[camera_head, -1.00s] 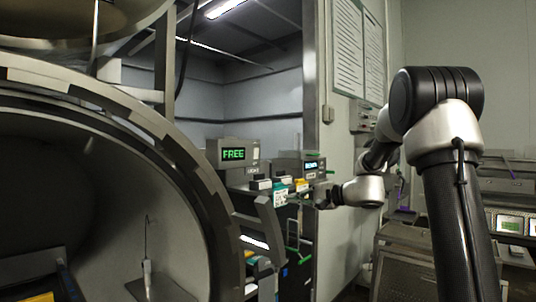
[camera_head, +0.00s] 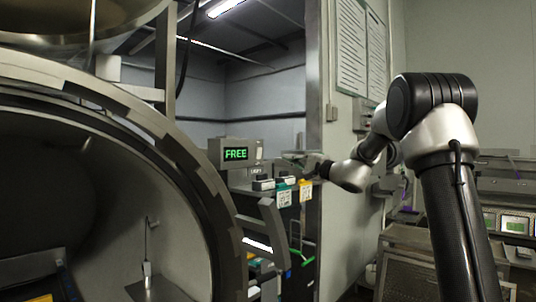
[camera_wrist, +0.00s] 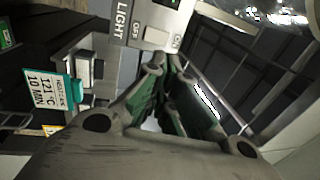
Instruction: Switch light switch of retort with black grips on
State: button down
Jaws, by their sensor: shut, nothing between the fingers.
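In the wrist view, a pale panel (camera_wrist: 155,24) carries the word LIGHT, with OFF and ON marks. In the head view, the retort's control box (camera_head: 235,153) shows FREE in green. My gripper (camera_head: 292,157) is to the right of this box, small and partly blurred against the background.
A teal-edged tag (camera_wrist: 52,92) reading 121 °C, 10 min hangs beside dark-and-grey blocks (camera_wrist: 90,68) below the panel. The large round retort opening (camera_head: 195,190) fills the left. A wall post (camera_head: 314,110) stands behind my gripper.

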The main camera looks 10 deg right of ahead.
aim_at(259, 153)
jog(key=x, duration=1.1)
jog(key=shift+w+a, duration=0.1)
jog(key=shift+a, duration=0.05)
